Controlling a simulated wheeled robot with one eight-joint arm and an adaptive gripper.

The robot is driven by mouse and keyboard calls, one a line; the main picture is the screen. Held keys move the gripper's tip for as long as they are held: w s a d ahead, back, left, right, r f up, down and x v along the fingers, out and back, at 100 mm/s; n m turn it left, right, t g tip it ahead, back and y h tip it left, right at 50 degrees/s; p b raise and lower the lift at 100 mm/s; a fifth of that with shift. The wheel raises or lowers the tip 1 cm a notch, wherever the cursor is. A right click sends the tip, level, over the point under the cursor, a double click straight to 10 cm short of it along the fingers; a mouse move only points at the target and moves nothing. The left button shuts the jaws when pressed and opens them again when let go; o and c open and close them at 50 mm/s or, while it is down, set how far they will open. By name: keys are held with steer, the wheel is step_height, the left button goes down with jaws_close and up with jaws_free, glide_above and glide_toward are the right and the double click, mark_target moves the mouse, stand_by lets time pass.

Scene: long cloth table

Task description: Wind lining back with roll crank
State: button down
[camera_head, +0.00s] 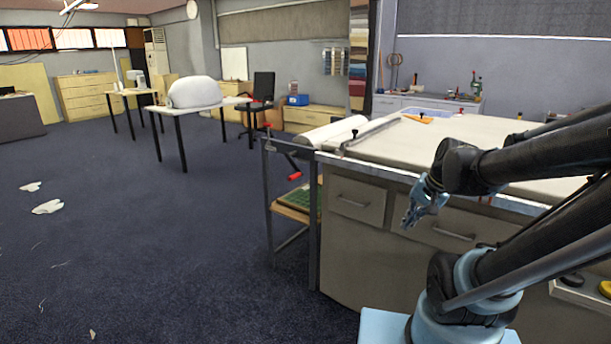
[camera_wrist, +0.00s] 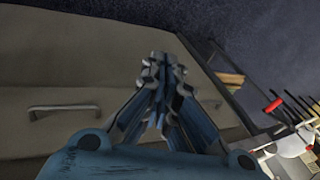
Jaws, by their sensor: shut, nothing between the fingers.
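The roll of pale lining (camera_head: 333,132) lies at the left end of the long table (camera_head: 470,152). A crank with a red grip (camera_head: 294,177) hangs at the table's left end, below the roll. A red grip also shows at the right of the wrist view (camera_wrist: 273,105). My gripper (camera_head: 408,224) is shut and empty, pointing down in front of the table's drawers, to the right of the crank and apart from it. The wrist view shows its fingers together (camera_wrist: 160,62).
Drawer handles (camera_head: 453,234) stick out from the table's front near my gripper. A low shelf with green sheets (camera_head: 303,198) sits under the roll stand. Open dark carpet (camera_head: 180,240) lies to the left, with white scraps (camera_head: 47,207) on it.

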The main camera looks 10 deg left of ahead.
steer(key=w+a+r+m+t+y, duration=0.15)
steer(key=w+a+m+y, duration=0.55)
steer(key=w+a, duration=1)
steer(key=w+a+f+m+y, duration=0.1)
steer(key=w+a+m, duration=0.3)
steer(key=a, duration=0.3)
steer(key=w+a+f+m+y, duration=0.1)
steer(key=w+a+m, duration=0.3)
steer(key=a, duration=0.4)
steer(key=w+a+f+m+t+y, duration=0.1)
steer(key=w+a+m+y, duration=0.1)
steer(key=w+a, duration=0.3)
steer(key=shift+w+a+f+m+y, duration=0.15)
steer(key=shift+w+a+m+y, duration=0.15)
steer(key=shift+a+m, duration=0.85)
steer(key=shift+a+n, duration=0.2)
steer(key=shift+n, duration=0.05)
